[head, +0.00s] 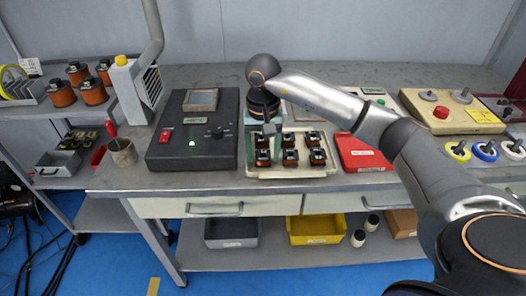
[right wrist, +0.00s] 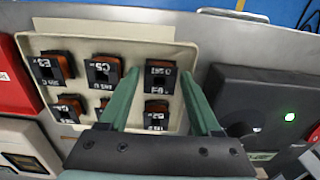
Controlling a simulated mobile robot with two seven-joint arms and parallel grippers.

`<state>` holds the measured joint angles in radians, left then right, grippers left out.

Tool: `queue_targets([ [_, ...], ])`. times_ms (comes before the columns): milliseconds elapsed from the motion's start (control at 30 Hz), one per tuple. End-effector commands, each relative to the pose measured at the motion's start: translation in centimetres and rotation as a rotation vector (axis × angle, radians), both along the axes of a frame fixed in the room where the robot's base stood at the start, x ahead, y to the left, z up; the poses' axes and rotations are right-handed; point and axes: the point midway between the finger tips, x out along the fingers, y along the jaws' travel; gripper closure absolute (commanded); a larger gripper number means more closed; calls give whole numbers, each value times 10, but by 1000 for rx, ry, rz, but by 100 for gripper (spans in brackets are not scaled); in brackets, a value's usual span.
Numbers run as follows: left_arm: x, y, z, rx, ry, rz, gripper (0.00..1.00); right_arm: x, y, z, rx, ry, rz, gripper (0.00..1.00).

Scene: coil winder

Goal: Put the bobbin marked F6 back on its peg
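The bobbin marked F6 (right wrist: 160,79) is a dark square-flanged bobbin with an orange winding. It sits in the pale tray (right wrist: 112,30), in the corner of the group nearest the dark control box; in the head view this is the front left bobbin (head: 263,158). My right gripper (right wrist: 160,74) is open, its green fingers pointing down at the tray, with F6 showing between them. In the head view the right gripper (head: 267,128) is above the tray's left side. I cannot tell whether it touches anything. No empty peg is clearly visible. My left gripper is not in view.
Several other bobbins, one marked C5 (right wrist: 103,71), stand close by in the tray. The dark control box (head: 194,138) is left of it, a red box (head: 360,153) right. Large copper bobbins (head: 77,73) stand far left.

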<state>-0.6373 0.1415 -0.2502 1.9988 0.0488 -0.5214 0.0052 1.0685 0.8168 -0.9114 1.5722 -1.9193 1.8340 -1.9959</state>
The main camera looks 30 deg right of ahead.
Motion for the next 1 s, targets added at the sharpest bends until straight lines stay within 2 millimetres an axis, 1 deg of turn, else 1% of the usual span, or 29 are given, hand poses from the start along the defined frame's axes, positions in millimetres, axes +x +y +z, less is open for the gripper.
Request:
queue_targets([
  [33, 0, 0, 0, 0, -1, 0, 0, 0, 0, 0, 0, 0, 0, 28],
  [100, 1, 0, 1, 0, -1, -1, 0, 0, 0, 0, 0, 0, 0, 20],
  [133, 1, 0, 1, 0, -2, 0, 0, 0, 0, 0, 0, 0, 0, 18],
  [467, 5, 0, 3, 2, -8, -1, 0, 0, 0, 0, 1, -1, 1, 18],
  [500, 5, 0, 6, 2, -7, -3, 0, 0, 1, 3, 1, -2, 1, 18],
  [567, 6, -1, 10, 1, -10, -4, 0, 1, 1, 13, 2, -5, 1, 18],
  [667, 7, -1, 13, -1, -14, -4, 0, 1, 0, 33, 1, -6, 1, 18],
  [700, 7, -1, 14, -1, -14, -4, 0, 1, 0, 43, 1, -6, 0, 18],
  [900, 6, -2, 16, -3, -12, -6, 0, 1, 0, 88, 0, -5, 0, 18],
  [1000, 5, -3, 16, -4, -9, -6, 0, 1, 0, 106, 0, -4, 0, 18],
])
